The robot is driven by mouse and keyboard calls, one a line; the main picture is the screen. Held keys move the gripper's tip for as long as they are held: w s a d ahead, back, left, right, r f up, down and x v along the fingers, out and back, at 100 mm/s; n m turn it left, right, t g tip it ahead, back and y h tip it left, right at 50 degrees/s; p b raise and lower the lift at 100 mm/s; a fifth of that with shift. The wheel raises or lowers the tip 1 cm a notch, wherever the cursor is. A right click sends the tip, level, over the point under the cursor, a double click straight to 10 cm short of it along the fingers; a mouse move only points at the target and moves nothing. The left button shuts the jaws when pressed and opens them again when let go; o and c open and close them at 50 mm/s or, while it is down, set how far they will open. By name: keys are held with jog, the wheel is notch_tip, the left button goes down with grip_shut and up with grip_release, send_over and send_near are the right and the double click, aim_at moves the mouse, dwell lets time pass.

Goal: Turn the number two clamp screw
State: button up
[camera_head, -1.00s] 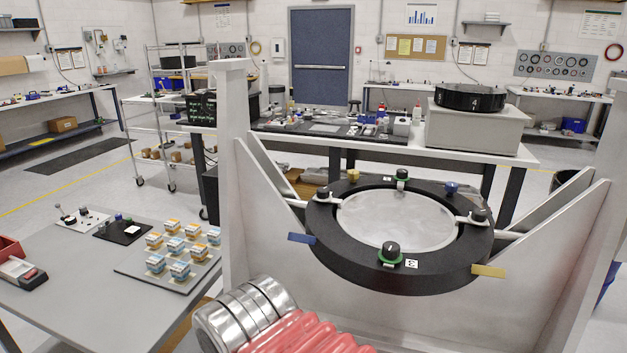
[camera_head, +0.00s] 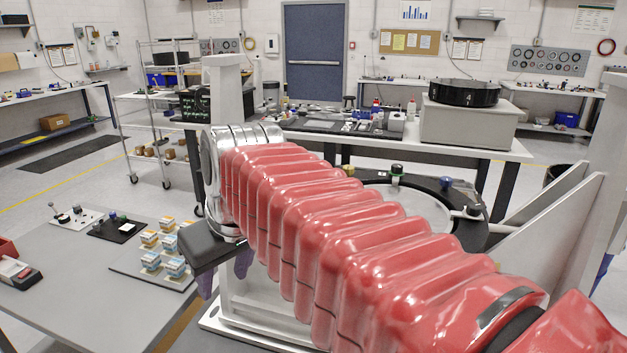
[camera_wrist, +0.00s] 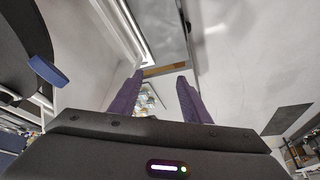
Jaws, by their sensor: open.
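The mirror fixture's black ring (camera_head: 474,236) and pale mirror disc (camera_head: 385,194) are partly hidden behind my red-sleeved arm. A green-based clamp screw (camera_head: 397,173) shows at the ring's far side, and a black one (camera_head: 474,208) at the right. The near and left screws are hidden. I cannot read which is number two. My gripper (camera_head: 225,276) is left of the ring, pointing down, with its purple fingers apart and empty. In the wrist view my gripper (camera_wrist: 159,76) is open, with the dark ring edge (camera_wrist: 28,50) and blue tab (camera_wrist: 47,70) at upper left.
A white fixture support (camera_head: 580,225) rises at right and a white post (camera_head: 224,92) at left. A grey table (camera_head: 80,290) with several small boxes (camera_head: 152,260) stands at left. A bench behind holds a black round part (camera_head: 464,92) on a grey box.

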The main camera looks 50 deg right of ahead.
jog(key=d+r, duration=0.5)
jog(key=d, duration=0.5)
jog(key=w+d+r+n, duration=0.1)
jog(key=d+r, duration=0.5)
jog(key=d, duration=0.5)
jog(key=d+r, duration=0.6)
jog(key=d, duration=0.4)
jog(key=shift+w+d+n+y, duration=0.2)
jog(key=shift+w+n+y, duration=0.1)
jog(key=shift+n+y, duration=0.1)
jog(key=x, duration=1.4)
jog(key=shift+s, duration=0.2)
jog(key=shift+c, duration=0.6)
